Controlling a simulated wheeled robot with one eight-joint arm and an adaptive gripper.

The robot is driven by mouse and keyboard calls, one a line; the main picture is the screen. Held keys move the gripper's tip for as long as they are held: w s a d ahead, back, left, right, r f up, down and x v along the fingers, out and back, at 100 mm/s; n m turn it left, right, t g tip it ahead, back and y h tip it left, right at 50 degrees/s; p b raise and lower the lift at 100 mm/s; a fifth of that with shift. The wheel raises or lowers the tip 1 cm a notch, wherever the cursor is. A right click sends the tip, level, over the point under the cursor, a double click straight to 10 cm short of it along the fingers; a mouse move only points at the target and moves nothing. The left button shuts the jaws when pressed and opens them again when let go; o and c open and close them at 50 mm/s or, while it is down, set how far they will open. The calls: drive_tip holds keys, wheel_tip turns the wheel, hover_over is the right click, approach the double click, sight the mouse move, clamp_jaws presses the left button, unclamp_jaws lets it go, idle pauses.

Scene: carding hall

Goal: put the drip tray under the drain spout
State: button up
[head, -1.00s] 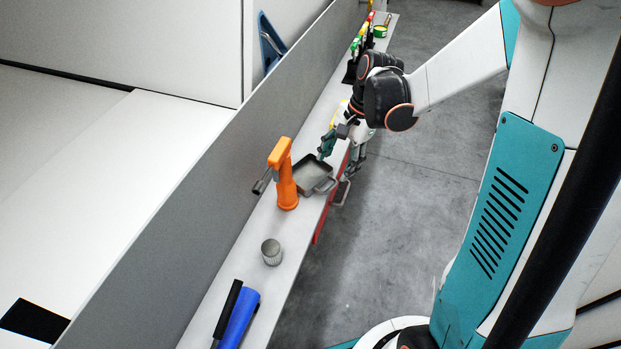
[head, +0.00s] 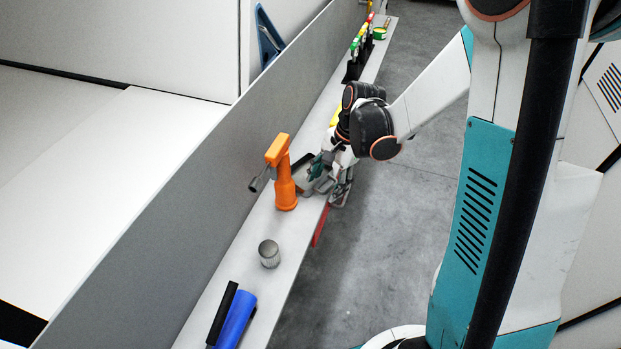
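The drip tray (head: 304,184) appears to be the small dark grey, open-topped tray on the narrow shelf, just right of an orange upright thing. My gripper (head: 328,178) is at the tray's right side, by the shelf's front edge, and covers much of it. One teal finger part shows over the tray; another finger part hangs near the shelf edge. The view is too small and overlapped to tell whether the fingers touch or hold the tray. I cannot make out a drain spout for certain.
The orange upright thing (head: 286,186), with a grey nozzle-like part, stands close to the tray. A grey ribbed cylinder (head: 269,254) and a blue object (head: 237,318) are nearer on the shelf (head: 270,290). A grey panel (head: 190,210) runs behind; open floor lies right.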

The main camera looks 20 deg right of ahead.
clamp_jaws()
